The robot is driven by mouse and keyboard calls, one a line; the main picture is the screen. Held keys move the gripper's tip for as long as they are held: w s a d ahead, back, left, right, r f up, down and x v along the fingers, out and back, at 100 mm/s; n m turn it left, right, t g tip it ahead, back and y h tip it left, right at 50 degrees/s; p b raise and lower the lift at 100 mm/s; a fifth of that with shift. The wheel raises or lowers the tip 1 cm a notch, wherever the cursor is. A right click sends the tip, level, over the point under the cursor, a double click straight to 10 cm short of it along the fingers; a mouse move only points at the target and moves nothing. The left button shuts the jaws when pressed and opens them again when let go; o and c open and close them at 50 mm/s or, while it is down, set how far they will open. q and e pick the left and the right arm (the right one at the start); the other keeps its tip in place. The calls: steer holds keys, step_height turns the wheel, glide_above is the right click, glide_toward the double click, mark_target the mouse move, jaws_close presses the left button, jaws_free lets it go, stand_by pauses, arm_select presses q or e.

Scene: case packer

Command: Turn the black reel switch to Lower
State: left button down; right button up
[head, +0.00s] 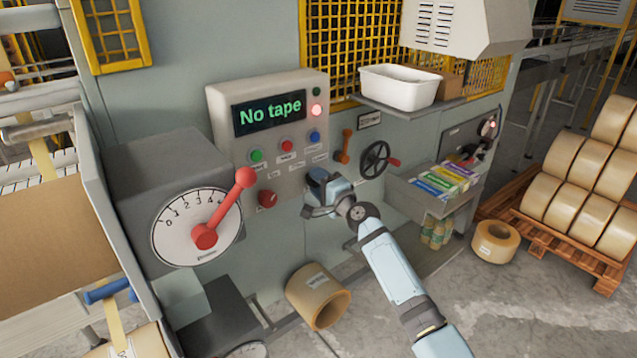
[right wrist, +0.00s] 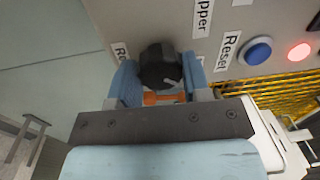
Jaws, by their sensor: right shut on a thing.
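The black reel switch (right wrist: 158,64) is a dark round knob on the grey panel in the right wrist view. It sits between the two light-blue fingers of my right gripper (right wrist: 160,76), which is shut on it. A pale mark shows on the knob's near side, toward the right finger. Beside it are labels, partly cut off, one ending in "pper" (right wrist: 203,17). In the head view my right gripper (head: 321,190) is at the panel's lower right and hides the switch. My left gripper is not in view.
The control panel (head: 225,120) reads "No tape", with a lit red lamp (head: 317,110), several push buttons and a red knob (head: 267,199). An orange lever (head: 345,146) and a black handwheel (head: 375,160) are close right of my gripper. A tape roll (head: 319,296) lies on the floor below.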

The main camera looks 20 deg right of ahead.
steer(key=o, duration=0.9)
steer(key=b+v, duration=0.1)
steer(key=v, duration=1.3)
steer(key=shift+r, duration=0.1)
steer(key=s+a+f+n+g+h+p, duration=0.1)
steer(key=s+a+f+n+g, duration=0.15)
steer(key=s+f, duration=0.35)
steer(key=s+a+f+n+g+h+p, duration=0.1)
steer(key=s+f+n, duration=0.2)
steer(key=s+f, duration=0.35)
steer(key=s+a+f+n+g, duration=0.1)
steer(key=s+f+n, duration=0.2)
steer(key=s, duration=0.4)
steer(key=s+a+f+n+g+h+p, duration=0.1)
steer(key=s+a+f+n, duration=0.1)
steer(key=s+f+n, duration=0.2)
steer(key=s+a+f+n+g, duration=0.1)
steer(key=s+f, duration=0.4)
steer(key=s, duration=0.5)
steer(key=shift+s+a+f+n+h+p, duration=0.1)
steer(key=shift+a+n+h+p, duration=0.1)
steer(key=shift+n, duration=0.45)
steer(key=shift+s+a+f+n+h+p, duration=0.1)
steer(key=shift+a+n, duration=0.15)
steer(key=shift+n, duration=0.35)
